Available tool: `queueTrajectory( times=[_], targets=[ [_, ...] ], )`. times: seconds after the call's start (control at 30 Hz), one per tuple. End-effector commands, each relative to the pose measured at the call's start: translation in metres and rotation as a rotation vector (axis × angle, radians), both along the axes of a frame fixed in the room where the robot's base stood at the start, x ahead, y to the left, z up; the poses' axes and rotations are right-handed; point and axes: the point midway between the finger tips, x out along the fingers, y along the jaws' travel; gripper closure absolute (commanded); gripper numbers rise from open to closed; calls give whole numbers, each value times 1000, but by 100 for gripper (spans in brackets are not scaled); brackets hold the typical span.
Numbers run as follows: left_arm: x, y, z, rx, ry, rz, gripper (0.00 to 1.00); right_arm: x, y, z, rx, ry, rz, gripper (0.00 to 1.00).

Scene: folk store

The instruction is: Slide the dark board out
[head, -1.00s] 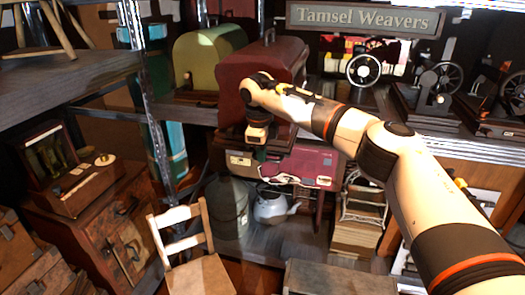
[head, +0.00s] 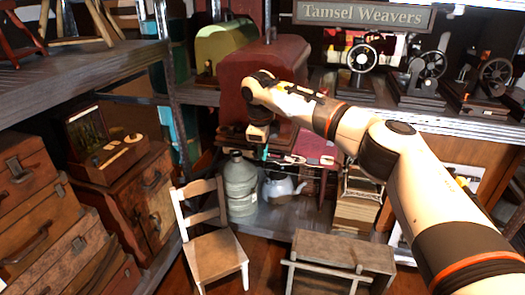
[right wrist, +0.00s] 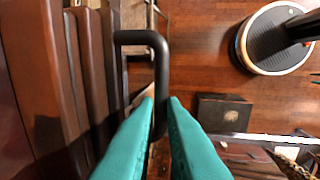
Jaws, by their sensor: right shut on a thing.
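My right gripper (right wrist: 160,105) has teal fingers, closed around a black bar handle (right wrist: 146,38) in the right wrist view. The handle's short arm runs left to brown, upright-looking panels (right wrist: 95,75); I cannot tell which of these is the dark board. In the head view the right gripper (head: 265,152) points down in front of the shelf, below the dark red domed case (head: 262,88). Only a little teal of its fingers shows there. The handle is too small to make out there. My left gripper is not in view.
A wooden chair (head: 216,247) and a low bench (head: 340,249) stand on the floor in front. A grey bottle (head: 240,188) and a kettle (head: 279,190) are under the shelf. Stacked cases (head: 45,220) fill the left. A dark box (right wrist: 223,112) lies on the floor.

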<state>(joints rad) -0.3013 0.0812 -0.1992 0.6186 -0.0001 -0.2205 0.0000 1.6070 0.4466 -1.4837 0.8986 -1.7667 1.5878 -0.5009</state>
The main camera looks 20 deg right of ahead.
Motion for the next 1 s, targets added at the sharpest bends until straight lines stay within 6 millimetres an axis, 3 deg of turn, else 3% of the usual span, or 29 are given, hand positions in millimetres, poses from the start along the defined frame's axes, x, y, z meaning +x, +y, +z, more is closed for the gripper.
queueTrajectory(
  times=[0.37,0.4,0.5,0.83,1.0],
  targets=[
    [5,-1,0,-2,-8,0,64,0,0,1,1,-2,0,100],
    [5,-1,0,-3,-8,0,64,0,0,1,1,-2,0,84],
    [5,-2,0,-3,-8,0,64,0,0,1,1,-2,0,68],
    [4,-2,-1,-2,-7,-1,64,0,1,3,1,-2,-1,68],
    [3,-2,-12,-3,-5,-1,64,-3,3,23,2,-6,1,68]
  ],
)
